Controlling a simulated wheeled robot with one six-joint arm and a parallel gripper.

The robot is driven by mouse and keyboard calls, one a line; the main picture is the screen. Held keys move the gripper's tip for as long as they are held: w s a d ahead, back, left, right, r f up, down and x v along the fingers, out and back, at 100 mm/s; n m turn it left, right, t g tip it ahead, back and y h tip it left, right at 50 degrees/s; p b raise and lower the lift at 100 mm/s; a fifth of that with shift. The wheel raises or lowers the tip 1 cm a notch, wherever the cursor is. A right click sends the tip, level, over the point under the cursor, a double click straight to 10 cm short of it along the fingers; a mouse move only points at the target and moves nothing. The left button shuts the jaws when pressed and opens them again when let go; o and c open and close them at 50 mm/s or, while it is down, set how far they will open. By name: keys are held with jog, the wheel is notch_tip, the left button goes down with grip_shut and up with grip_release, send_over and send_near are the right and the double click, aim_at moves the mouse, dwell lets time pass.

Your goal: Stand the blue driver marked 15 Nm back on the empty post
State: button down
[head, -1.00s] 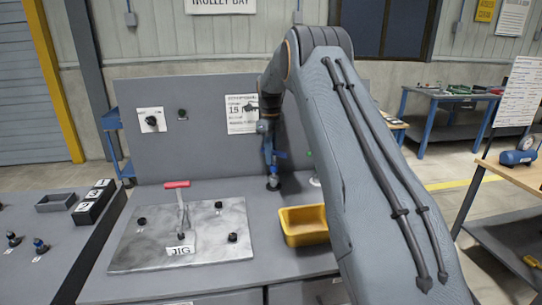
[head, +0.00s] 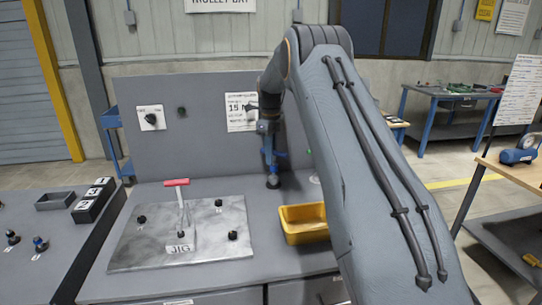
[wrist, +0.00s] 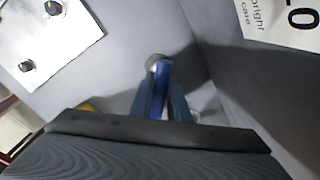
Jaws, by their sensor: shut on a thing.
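My gripper (head: 270,158) hangs pointing down over the back of the grey bench, in front of the upright back panel. It is shut on a blue driver (wrist: 161,78), seen end-on between the fingers in the wrist view. A round grey end (wrist: 155,61) shows at the driver's far tip. In the head view a dark round piece (head: 272,181) shows directly under the gripper, close to the bench top. I cannot tell whether it is the driver's end or a post, or whether it touches the bench. The driver's marking is not readable.
A yellow bin (head: 304,225) stands just right of and in front of the gripper. A metal jig plate (head: 180,250) with a red-handled clamp (head: 177,184) lies to the left. A notice (head: 240,112) hangs on the back panel. Smaller drivers stand on the left bench.

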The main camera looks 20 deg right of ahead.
jog(key=shift+f, duration=0.25)
dwell(0.4)
jog(key=c, duration=1.6)
grip_release()
notch_tip(320, 180, up, 7)
jog(key=b, duration=0.3)
jog(key=shift+w, duration=0.1)
jog(key=shift+a+r, duration=0.1)
jog(key=shift+r, duration=0.3)
jog(key=s+a+f+n, duration=0.4)
jog(key=s+n, duration=0.5)
jog(key=s, duration=0.4)
jog(key=s+a+f+n+t, duration=0.1)
jog(key=s+a+f+n, duration=0.3)
jog(key=s+n, duration=0.5)
jog(key=s+a+f+n, duration=0.4)
jog(key=s+n, duration=0.6)
jog(key=s, duration=0.8)
jog(key=shift+s+a+f, duration=0.1)
jog(key=shift+a+f, duration=0.1)
jog(key=shift+a, duration=0.5)
jog(key=shift+a+f, duration=0.15)
jog(key=shift+a, duration=0.5)
